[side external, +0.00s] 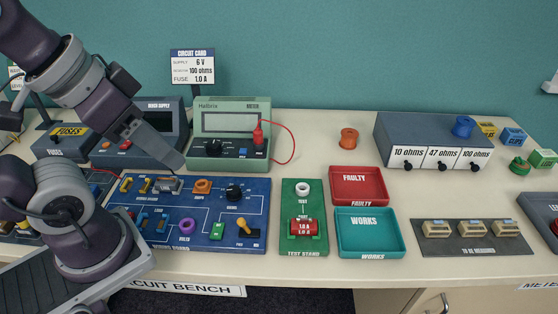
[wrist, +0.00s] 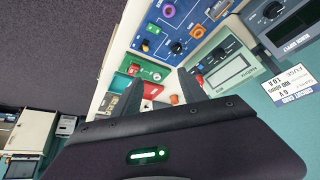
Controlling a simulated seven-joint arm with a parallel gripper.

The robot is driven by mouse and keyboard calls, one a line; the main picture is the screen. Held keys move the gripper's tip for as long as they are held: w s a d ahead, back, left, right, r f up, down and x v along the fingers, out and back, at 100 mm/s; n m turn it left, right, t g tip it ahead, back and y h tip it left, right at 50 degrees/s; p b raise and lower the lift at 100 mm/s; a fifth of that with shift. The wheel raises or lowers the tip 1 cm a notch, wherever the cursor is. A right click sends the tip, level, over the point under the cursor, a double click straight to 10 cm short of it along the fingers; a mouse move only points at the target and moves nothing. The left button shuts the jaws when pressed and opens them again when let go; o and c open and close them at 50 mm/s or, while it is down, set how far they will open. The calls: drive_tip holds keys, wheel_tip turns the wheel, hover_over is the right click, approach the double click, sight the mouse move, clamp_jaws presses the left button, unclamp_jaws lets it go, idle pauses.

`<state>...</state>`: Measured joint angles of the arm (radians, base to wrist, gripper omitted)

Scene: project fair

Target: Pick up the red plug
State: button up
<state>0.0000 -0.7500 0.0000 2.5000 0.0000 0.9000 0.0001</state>
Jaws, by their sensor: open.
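The red plug (side external: 258,134) stands upright at the front right of the green meter (side external: 225,121), with a red cable looping from it to the right. In the wrist view, a small red shape beside the meter (wrist: 228,68) looks like the plug (wrist: 200,79), close to one finger. My gripper (side external: 174,159) is to the left of the meter, over the back edge of the blue board. In the wrist view my gripper (wrist: 161,84) has its two fingers apart, with nothing held between them.
The bench supply (side external: 150,125) stands left of the meter. The blue board (side external: 205,237) lies in front, with raised parts. The green test stand (side external: 303,242), red tray (side external: 360,171) and teal tray (side external: 371,248) are to the right. An orange spool (side external: 348,138) stands behind the trays.

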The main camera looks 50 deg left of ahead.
drive_tip(key=n+g, duration=0.6)
drive_tip(key=n, duration=0.5)
hover_over(258, 128)
wheel_tip(258, 128, down, 11)
drive_tip(key=shift+s+a+r, duration=0.1)
drive_tip(key=shift+a+r, duration=0.05)
drive_tip(key=shift+r, duration=0.05)
drive_tip(key=shift+n, duration=0.3)
drive_tip(key=f, duration=0.6)
drive_tip(key=shift+w+f, duration=0.2)
drive_tip(key=shift+f, duration=0.6)
clamp_jaws()
